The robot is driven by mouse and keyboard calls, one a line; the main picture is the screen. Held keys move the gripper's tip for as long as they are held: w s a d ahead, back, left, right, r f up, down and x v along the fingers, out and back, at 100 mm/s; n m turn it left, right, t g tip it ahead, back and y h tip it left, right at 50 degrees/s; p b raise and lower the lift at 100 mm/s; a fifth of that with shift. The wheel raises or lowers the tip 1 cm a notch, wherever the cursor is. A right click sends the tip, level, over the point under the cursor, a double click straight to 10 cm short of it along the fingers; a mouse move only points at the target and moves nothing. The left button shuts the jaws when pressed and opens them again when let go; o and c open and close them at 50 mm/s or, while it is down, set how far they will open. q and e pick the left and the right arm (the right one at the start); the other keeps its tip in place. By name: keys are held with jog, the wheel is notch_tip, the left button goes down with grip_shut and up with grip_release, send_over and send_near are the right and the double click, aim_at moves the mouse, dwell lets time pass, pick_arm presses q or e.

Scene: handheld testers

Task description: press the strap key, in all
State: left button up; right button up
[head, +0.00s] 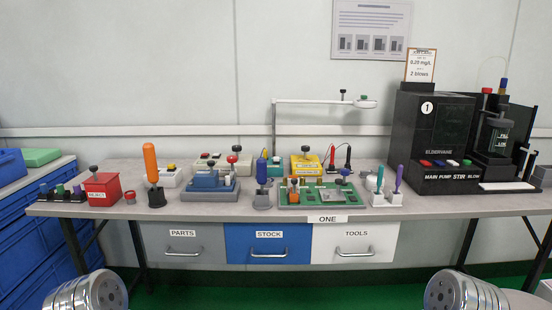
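No thing in the head view can be read as the strap key; labels on the small devices are too small to read. A yellow box with a black knob (306,165) stands at the back middle of the bench, with a red-handled probe (332,157) and a black-handled probe (348,158) upright to its right. A green board (350,197) with small parts lies in front of it. A blue device on a grey base (210,187) is to the left. Neither gripper is in view; only rounded metal parts of my arms show at the bottom left and bottom right corners.
The grey bench (420,207) has a red REJECT box (102,190), an orange-handled tool (151,164), a lamp-like stand (320,101) and a black ELDERVANE machine (432,135) with coloured keys. Drawers hang below. Blue crates (30,215) stand at left. The bench's front strip is mostly clear.

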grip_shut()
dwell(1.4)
